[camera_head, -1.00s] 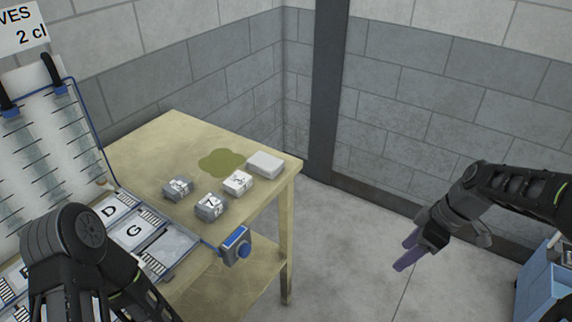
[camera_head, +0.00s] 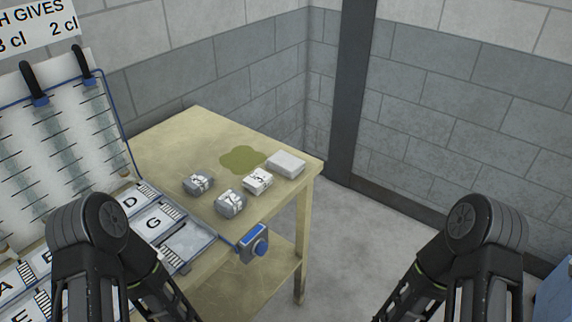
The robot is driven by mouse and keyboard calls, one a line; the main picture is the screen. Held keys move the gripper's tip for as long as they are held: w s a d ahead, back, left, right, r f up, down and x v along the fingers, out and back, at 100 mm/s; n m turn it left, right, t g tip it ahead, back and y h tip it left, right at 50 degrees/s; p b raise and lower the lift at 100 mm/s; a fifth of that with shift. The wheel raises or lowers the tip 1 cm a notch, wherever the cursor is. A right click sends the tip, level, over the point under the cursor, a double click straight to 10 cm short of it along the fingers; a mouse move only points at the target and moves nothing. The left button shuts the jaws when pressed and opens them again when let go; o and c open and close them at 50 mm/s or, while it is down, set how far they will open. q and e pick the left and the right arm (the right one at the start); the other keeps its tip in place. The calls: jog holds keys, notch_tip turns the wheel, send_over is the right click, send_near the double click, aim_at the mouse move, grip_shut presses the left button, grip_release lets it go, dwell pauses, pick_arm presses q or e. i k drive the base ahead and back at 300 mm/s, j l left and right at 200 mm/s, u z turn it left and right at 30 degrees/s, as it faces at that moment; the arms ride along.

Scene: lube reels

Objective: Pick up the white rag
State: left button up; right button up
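A plain pale, folded-looking block (camera_head: 286,163) lies near the right corner of the wooden table (camera_head: 190,128). Just left of it is a small white bundle with dark markings (camera_head: 257,181). Either could be the white rag; I cannot tell which. Two grey bundles with similar markings, one nearer (camera_head: 230,203) and one farther left (camera_head: 198,183), lie beside them. All rest on the tabletop, apart from my arms. My arm links show at the lower left and lower right, but both grippers are outside the frame.
A green-brown stain (camera_head: 242,158) lies behind the bundles. A lettered tray (camera_head: 190,243) and a blue-and-grey device (camera_head: 253,243) are at the table's front edge. A blue container (camera_head: 554,295) stands at the lower right. Floor right of the table is clear.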

aim_at(284, 163)
jog(key=i+l, duration=0.25)
jog(key=l, duration=0.2)
jog(key=i+l, duration=0.25)
jog(key=l, duration=0.15)
jog(key=i+l, duration=0.25)
jog(key=l, duration=0.2)
jog(key=i+l+z, duration=0.1)
jog(key=i+l, duration=0.15)
jog(key=l, duration=0.15)
